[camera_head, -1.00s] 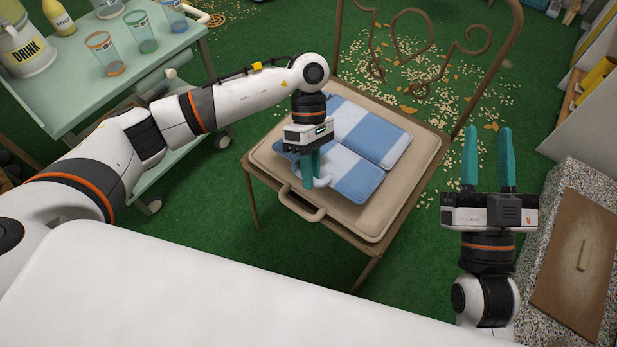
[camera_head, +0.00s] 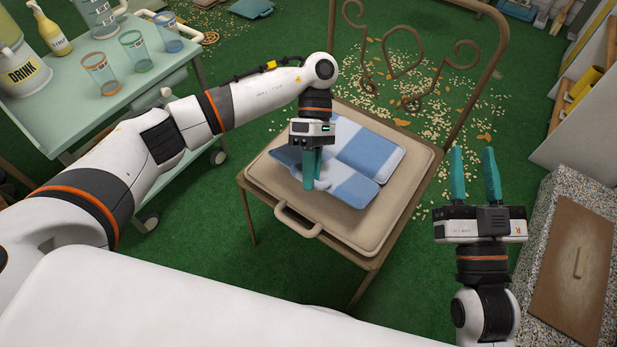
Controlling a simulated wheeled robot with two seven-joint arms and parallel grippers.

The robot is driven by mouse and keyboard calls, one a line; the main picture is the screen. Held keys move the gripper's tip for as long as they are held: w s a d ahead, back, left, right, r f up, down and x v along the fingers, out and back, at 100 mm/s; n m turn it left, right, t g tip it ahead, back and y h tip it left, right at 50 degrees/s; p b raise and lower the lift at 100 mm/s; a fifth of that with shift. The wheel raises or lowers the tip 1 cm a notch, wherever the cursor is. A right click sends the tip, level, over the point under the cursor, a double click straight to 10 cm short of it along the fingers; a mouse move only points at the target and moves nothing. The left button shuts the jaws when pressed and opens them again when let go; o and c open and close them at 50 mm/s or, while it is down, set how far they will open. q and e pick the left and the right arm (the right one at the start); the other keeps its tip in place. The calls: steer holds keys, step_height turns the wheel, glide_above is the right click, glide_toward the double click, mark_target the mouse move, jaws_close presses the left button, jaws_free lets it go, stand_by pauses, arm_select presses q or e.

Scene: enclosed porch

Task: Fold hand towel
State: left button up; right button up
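The hand towel (camera_head: 368,154), with blue and white bands, lies on the beige seat cushion (camera_head: 386,225) of a metal chair. It is partly folded, and a seam or edge runs across its middle. Its left part is raised and bunched around my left gripper (camera_head: 313,178). The teal fingers of that gripper point down, close together, with a pale bit of towel pinched at their tips. The arm hides part of the towel's left side. My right gripper (camera_head: 473,175) is open and empty, fingers pointing up the picture, to the right of the chair and apart from the towel.
The chair has a curled metal back (camera_head: 410,65) and a cushion handle (camera_head: 298,219). A green trolley (camera_head: 70,105) with cups, a spray bottle and a drink dispenser stands left. A speckled planter-like box (camera_head: 535,260) is at right. Pale flakes litter the green floor.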

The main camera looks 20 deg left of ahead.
arm_select(q)
steer(key=shift+w+d+r+g+p, duration=0.15)
steer(key=shift+w+r+g+p, duration=0.2)
steer(key=shift+r+p, duration=0.2)
steer(key=shift+w+r+g+p, duration=0.2)
steer(key=shift+w+g+p, duration=0.1)
steer(key=shift+p, duration=0.25)
steer(key=shift+w+r+p, duration=0.2)
steer(key=shift+w+p, duration=0.05)
steer(key=shift+p, duration=0.05)
steer(key=shift+w+r+g+y+p, duration=0.1)
steer(key=shift+g+y+p, duration=0.2)
steer(key=shift+g, duration=0.15)
steer(key=shift+w+r+n+g+p, duration=0.35)
steer(key=shift+w+p, duration=0.1)
steer(key=shift+p, duration=0.15)
arm_select(e)
steer(key=s+d+f+g+h, duration=0.1)
steer(key=s+f+g+h, duration=0.1)
steer(key=f+g, duration=0.3)
steer(key=s+d+f+g+h, duration=0.1)
steer(key=s+d+f+g, duration=0.1)
steer(key=f+g, duration=0.4)
steer(key=shift+s+f+h, duration=0.2)
steer(key=shift+f+h, duration=0.2)
steer(key=shift+f, duration=1.4)
